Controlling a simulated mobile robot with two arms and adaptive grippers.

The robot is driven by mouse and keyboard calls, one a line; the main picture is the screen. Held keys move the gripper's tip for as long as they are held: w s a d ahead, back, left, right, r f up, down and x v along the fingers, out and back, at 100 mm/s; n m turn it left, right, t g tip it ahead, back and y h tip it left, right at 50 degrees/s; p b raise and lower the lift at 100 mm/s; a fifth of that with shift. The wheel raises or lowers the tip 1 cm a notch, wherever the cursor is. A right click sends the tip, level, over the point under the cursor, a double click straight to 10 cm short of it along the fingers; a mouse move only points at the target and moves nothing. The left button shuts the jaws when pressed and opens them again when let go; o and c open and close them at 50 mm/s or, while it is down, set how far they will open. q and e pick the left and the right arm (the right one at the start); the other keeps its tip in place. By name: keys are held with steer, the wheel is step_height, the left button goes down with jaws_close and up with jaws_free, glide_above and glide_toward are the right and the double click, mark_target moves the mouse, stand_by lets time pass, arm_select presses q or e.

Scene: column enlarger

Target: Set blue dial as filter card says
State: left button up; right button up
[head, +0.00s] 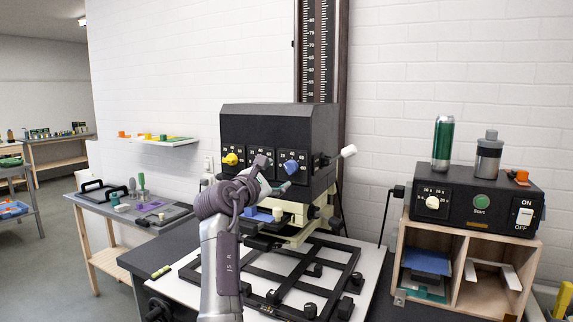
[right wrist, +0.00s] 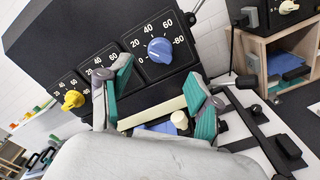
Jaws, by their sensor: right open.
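The blue dial (head: 291,167) is the rightmost dial on the front of the black enlarger head (head: 270,120). My right gripper (head: 272,176) is just in front of the panel, left of the blue dial. In the right wrist view its teal-padded fingers (right wrist: 163,97) are spread, empty, below the dial and apart from it. I cannot make out a filter card. My left gripper is not in view.
A yellow dial (right wrist: 73,99) is at the panel's left; the middle dial is hidden. A white-knobbed lever (head: 347,151) sticks out right of the head. A black timer box (head: 470,200) stands on a wooden shelf unit at right. The black easel frame (head: 300,275) lies below.

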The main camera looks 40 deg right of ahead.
mark_target(287, 170)
steer(key=p+x, duration=0.1)
steer(key=x, duration=0.4)
steer(key=shift+w+d+r+p, duration=0.1)
steer(key=shift+w+d+p, duration=0.05)
steer(key=shift+d+p, duration=0.25)
steer(key=shift+w+d, duration=0.2)
steer(key=shift+d, duration=0.25)
steer(key=c, duration=1.1)
steer(key=shift+c, duration=0.2)
